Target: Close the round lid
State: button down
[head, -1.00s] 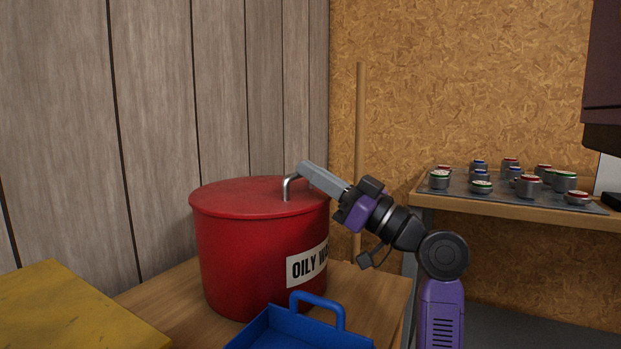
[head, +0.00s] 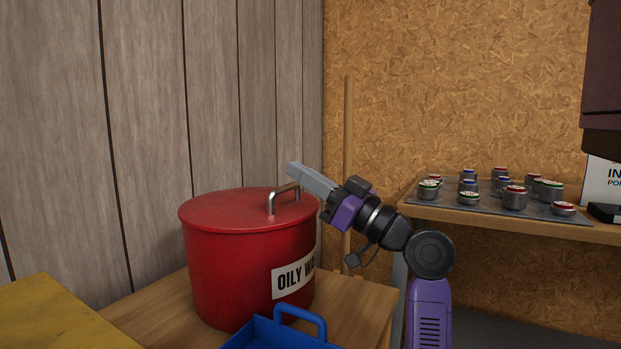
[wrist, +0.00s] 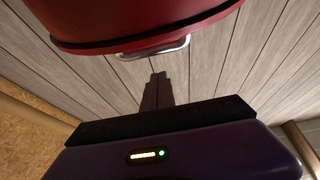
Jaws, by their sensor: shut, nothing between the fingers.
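The round red lid (head: 237,209) lies flat on the red "OILY WASTE" can (head: 228,272), with no gap visible at its rim. A metal bar handle (head: 284,194) stands on the lid's right part. My gripper (head: 292,170) is shut and empty, its fingertips just above and behind the handle, apparently clear of it. In the wrist view the red lid (wrist: 135,42) shows at the top with the handle (wrist: 155,50) at its edge.
A blue tray with a handle (head: 301,314) sits in front of the can on the wooden table (head: 352,300). A yellow surface (head: 45,318) is at the lower left. A shelf at right holds several small cans (head: 514,198). A plank wall stands behind the can.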

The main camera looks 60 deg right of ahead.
jog(key=v, duration=0.9)
jog(key=shift+s, duration=0.4)
jog(key=shift+s+f, duration=0.1)
